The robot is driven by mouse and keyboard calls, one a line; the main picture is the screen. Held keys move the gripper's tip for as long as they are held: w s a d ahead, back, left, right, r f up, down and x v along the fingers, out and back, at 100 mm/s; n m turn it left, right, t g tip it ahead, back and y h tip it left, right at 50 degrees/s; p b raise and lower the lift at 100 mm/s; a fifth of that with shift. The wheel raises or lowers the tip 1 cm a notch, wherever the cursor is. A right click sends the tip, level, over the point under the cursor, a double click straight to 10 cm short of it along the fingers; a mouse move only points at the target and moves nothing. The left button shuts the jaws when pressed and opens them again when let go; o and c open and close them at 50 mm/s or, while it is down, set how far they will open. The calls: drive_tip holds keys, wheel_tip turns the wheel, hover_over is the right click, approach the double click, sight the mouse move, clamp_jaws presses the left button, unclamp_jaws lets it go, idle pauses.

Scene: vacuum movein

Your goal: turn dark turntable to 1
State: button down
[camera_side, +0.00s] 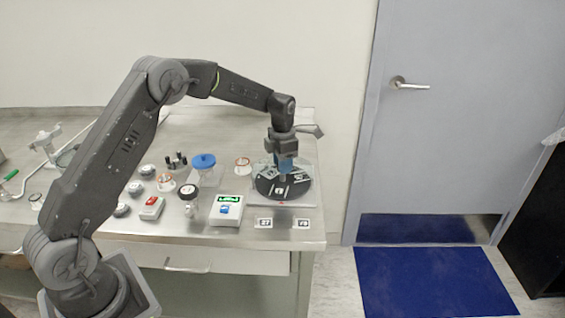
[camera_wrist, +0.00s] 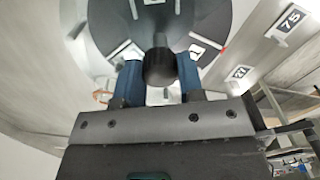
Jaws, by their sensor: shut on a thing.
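The dark turntable (camera_side: 268,190) is a round black disc with pale marks, on a light base at the right of the bench. In the wrist view its disc (camera_wrist: 105,22) fills the top, with white patches and a label (camera_wrist: 196,49) that looks like a 1 right of the knob. A small red mark (camera_wrist: 222,53) sits just outside the disc's right edge. My gripper (camera_side: 284,172) points down over the turntable. Its blue fingers (camera_wrist: 161,76) are shut on the dark round knob (camera_wrist: 160,62) at the middle. The fingers hide part of the disc.
Left of the turntable stand a white box with a green display (camera_side: 227,209), a blue-topped device (camera_side: 203,161), a red-topped box (camera_side: 151,207) and several knobs. Number cards (camera_side: 264,223) lie in front, near the bench's edge. The wall is behind.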

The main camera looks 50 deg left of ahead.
drive_tip(key=shift+n, duration=1.1)
drive_tip(key=c, duration=0.7)
unclamp_jaws()
drive_tip(key=shift+c, duration=0.2)
drive_tip(key=shift+r, duration=0.1)
wheel_tip(320, 180, up, 14)
